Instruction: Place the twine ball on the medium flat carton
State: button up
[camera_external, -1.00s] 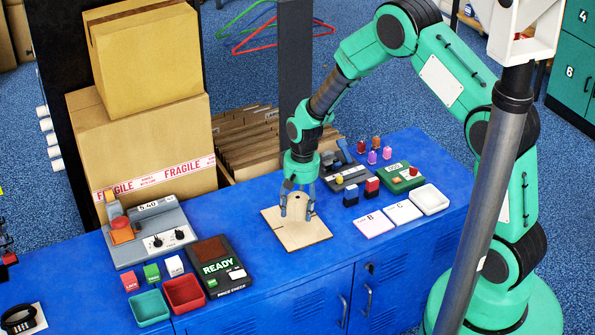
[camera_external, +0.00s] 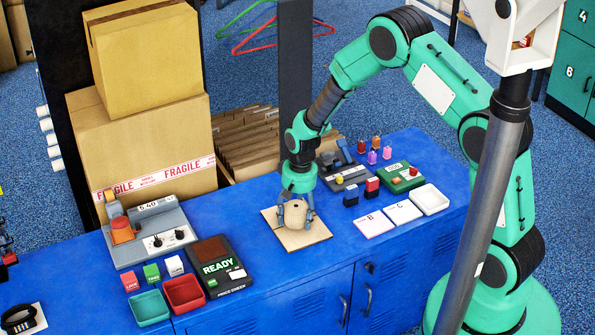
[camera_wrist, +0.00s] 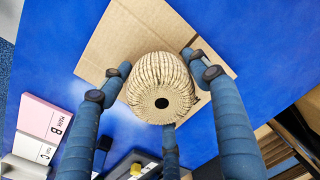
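The twine ball (camera_external: 297,216), beige and ribbed with a dark hole in its top, is over the medium flat carton (camera_external: 317,235), a tan sheet lying on the blue worktop. The ball appears to rest on the carton, but its underside is hidden. My gripper (camera_external: 296,217) points down with its fingers around the ball. In the wrist view the twine ball (camera_wrist: 160,90) sits between the three fingers of my gripper (camera_wrist: 160,85), over the flat carton (camera_wrist: 115,40). The fingertips are at or very near its sides; I cannot tell whether they press on it.
Right of the carton are cards (camera_external: 374,224), a white tray (camera_external: 430,199) and small stamps (camera_external: 372,188). Left are a READY device (camera_external: 220,266), a grey scale (camera_external: 150,235) and red and teal trays (camera_external: 184,294). Large boxes (camera_external: 150,150) stand behind. Bare worktop lies in front.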

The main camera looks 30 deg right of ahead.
aim_at(299, 205)
jog(key=shift+o, duration=0.4)
jog(key=shift+r, duration=0.15)
jog(key=r+p, duration=0.1)
jog(key=r, duration=0.7)
jog(key=d+r+p, duration=0.1)
jog(key=r, duration=0.3)
jog(key=shift+s+p, duration=0.1)
jog(key=shift+p, duration=0.2)
jog(key=shift+r, duration=0.1)
